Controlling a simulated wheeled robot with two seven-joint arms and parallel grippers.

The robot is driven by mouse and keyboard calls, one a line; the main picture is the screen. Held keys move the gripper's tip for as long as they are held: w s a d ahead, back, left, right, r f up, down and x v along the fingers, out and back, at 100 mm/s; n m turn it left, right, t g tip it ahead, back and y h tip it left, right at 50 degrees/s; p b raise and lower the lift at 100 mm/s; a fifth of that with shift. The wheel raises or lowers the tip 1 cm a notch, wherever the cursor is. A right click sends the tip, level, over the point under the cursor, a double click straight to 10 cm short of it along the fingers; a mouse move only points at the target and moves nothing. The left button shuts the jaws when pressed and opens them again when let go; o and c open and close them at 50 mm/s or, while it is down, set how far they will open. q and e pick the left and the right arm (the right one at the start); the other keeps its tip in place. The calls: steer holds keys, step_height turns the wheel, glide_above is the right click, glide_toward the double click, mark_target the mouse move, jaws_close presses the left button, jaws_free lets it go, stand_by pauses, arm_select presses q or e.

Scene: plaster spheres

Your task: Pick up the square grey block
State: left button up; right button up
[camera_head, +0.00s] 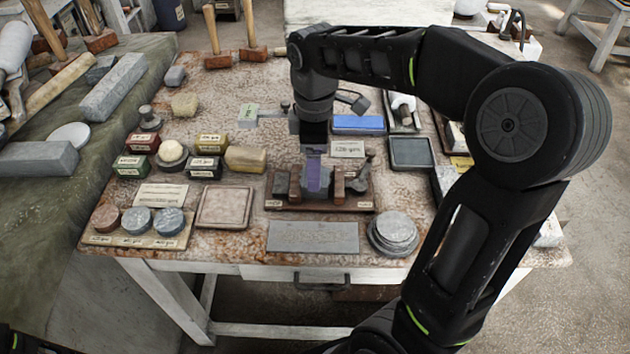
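My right gripper (314,180) points straight down over a low brown wooden tray (320,206) near the front middle of the table. Its fingers are dark and blurred among small grey and brown pieces in the tray, so I cannot tell whether they are open or hold something. Which block is the square grey one is unclear.
A flat grey slab (313,237) lies in front of the tray, with stacked grey discs (394,232) to its right. Labelled small blocks (205,167) crowd the left. Mallets (235,57) stand at the back. A blue block (359,124) lies behind the tray.

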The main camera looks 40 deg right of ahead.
step_height(320, 180, down, 5)
steer(key=shift+d, duration=0.1)
stand_by(0.7)
steer(key=shift+w, duration=0.1)
jaws_close()
stand_by(0.6)
